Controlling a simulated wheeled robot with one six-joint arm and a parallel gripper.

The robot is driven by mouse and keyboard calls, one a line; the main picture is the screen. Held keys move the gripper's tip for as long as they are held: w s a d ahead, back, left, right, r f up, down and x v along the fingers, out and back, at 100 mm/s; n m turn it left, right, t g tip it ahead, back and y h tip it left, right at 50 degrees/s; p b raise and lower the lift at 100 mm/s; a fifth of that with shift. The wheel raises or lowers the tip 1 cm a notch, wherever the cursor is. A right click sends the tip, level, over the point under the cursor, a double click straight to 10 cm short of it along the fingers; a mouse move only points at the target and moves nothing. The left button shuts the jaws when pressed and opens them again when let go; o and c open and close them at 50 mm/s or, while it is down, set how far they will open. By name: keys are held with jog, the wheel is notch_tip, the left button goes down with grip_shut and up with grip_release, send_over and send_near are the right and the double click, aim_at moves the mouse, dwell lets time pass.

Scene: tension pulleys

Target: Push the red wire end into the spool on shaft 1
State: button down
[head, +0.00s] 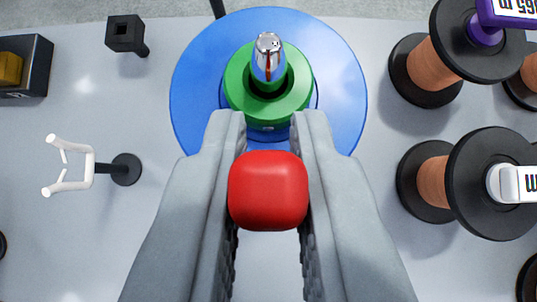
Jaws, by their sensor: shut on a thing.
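My gripper (268,130) is shut on a red block-like piece with rounded corners, the red wire end (268,190), held between its two grey fingers. Past the fingertips is a blue disc-shaped spool (195,80) with a green ring (242,88) at its middle. A shiny metal shaft tip (268,43) with a dark red stripe stands in the green ring. The fingertips overlap the near part of the blue disc in the picture. I cannot tell whether the red wire end touches the spool. The fingers hide part of the disc's near side.
Black spools with copper-coloured wire (430,70) stand at the right, one with a purple top (482,28), another with a white labelled top (512,184). At the left are a white forked holder (85,165), a black square post (125,34) and a dark box (35,70). Grey surface between is clear.

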jog(key=c, duration=1.3)
grip_release()
jog(key=shift+c, duration=0.2)
jog(key=shift+o, duration=0.2)
jog(key=o, duration=0.3)
jog(key=v, duration=0.7)
dwell(0.4)
dwell(0.3)
